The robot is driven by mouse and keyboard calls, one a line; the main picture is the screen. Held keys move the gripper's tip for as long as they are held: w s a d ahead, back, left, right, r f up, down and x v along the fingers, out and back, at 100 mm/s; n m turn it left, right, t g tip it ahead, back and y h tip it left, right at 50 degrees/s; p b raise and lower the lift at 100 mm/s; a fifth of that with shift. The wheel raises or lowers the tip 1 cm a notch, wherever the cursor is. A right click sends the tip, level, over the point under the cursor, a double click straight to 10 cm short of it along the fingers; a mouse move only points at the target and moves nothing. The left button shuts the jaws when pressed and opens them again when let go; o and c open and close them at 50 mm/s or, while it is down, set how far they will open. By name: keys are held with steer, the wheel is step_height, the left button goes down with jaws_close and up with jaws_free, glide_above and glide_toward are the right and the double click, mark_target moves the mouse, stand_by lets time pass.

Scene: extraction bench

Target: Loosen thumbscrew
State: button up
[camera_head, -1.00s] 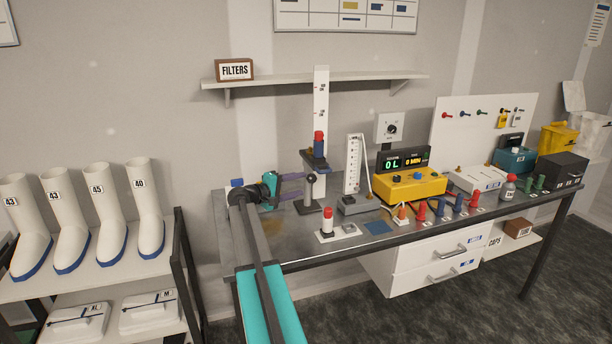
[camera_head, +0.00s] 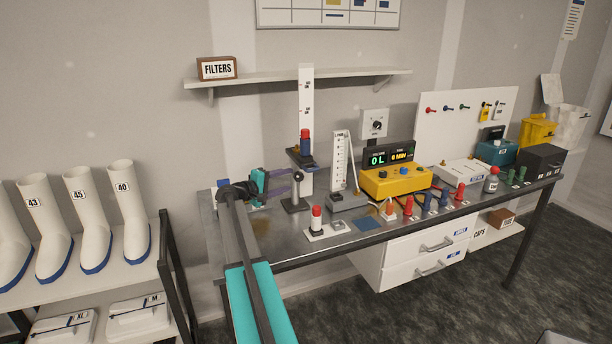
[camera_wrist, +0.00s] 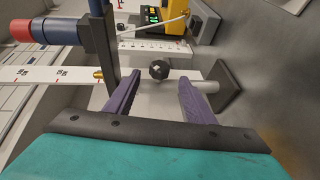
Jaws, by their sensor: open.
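In the wrist view a dark, ridged round knob (camera_wrist: 159,69), which looks like the thumbscrew, sits on a pale post (camera_wrist: 207,87) with a dark square base. My gripper (camera_wrist: 161,80) has its two purple fingers apart, one on each side of the knob in the picture. Whether they touch it is unclear; a gap shows on both sides. In the head view my gripper (camera_head: 289,182) reaches to the stand (camera_head: 294,205) at the left of the bench. The knob is too small to make out surely there.
A tall white scale (camera_head: 306,88) carries a red-capped blue cartridge (camera_head: 305,142) just above my gripper. A white gauge (camera_head: 340,163) and a yellow control box (camera_head: 396,182) stand to the right. A red-topped white bottle (camera_head: 316,218) stands in front.

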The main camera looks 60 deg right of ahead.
steer(key=p+x, duration=0.3)
steer(key=x, duration=0.8)
steer(key=shift+d+p, duration=0.2)
steer(key=shift+p, duration=0.2)
steer(key=shift+s+f, duration=0.1)
steer(key=shift+c, duration=0.2)
steer(key=c, duration=1)
